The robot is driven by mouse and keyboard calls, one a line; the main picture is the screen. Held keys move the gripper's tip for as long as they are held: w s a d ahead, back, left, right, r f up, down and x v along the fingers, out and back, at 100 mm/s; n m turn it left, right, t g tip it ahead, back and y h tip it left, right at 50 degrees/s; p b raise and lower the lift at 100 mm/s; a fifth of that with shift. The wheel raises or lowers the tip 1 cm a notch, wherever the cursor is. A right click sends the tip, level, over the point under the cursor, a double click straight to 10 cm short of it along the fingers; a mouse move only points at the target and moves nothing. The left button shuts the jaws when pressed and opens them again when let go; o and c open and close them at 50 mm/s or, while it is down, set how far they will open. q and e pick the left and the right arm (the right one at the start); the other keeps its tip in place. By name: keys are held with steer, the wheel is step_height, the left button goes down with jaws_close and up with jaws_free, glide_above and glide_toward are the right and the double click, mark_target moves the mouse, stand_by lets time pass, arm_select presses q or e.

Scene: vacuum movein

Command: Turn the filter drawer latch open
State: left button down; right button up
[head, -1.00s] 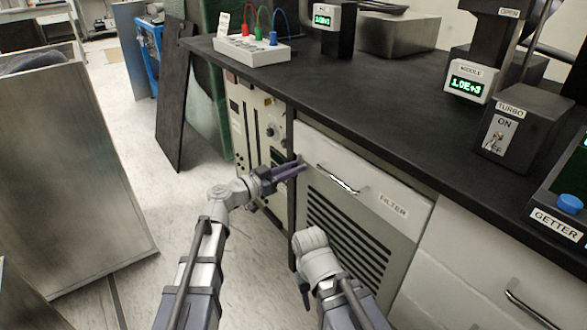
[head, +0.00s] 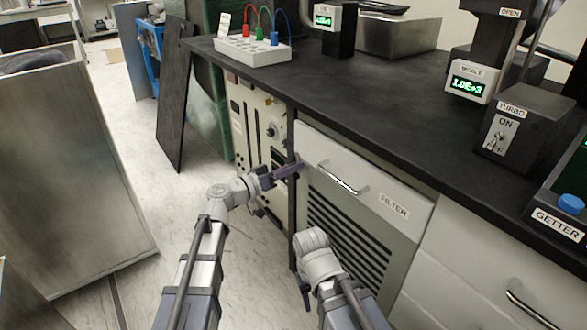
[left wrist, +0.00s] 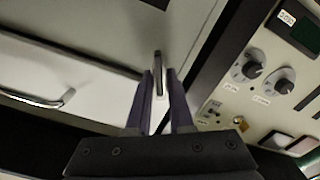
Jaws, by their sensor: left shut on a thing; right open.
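The filter drawer (head: 362,165) is a white front with a bar handle (head: 341,180) and a FILTER label; it looks shut. Its latch (left wrist: 158,68) is a small dark grey bar near the drawer's edge in the left wrist view, upright in that picture. In the head view the fingers hide the latch. My right gripper (head: 304,288) is low in front of the vented panel, mostly hidden by its own arm; it is open and apart from the drawer.
A black countertop (head: 330,90) overhangs the drawer. A panel with knobs (head: 262,135) stands just left of my left gripper. A vented panel (head: 345,240) is below the drawer. The floor (head: 130,210) at left is free, beside a metal cabinet (head: 70,180).

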arm_select(q)
steer(key=n, duration=0.6)
steer(key=shift+w+a+f, duration=0.1)
steer(key=shift+w+f, duration=0.05)
steer(key=shift+f, duration=0.2)
steer(key=n, duration=0.4)
steer(key=n+b, duration=0.1)
steer(key=n, duration=0.1)
steer(key=shift+f, duration=0.25)
steer(key=shift+n, duration=0.4)
steer(key=c, duration=1)
jaws_free()
steer(key=shift+o, duration=0.2)
steer(key=v, duration=0.7)
steer(key=shift+a, duration=0.35)
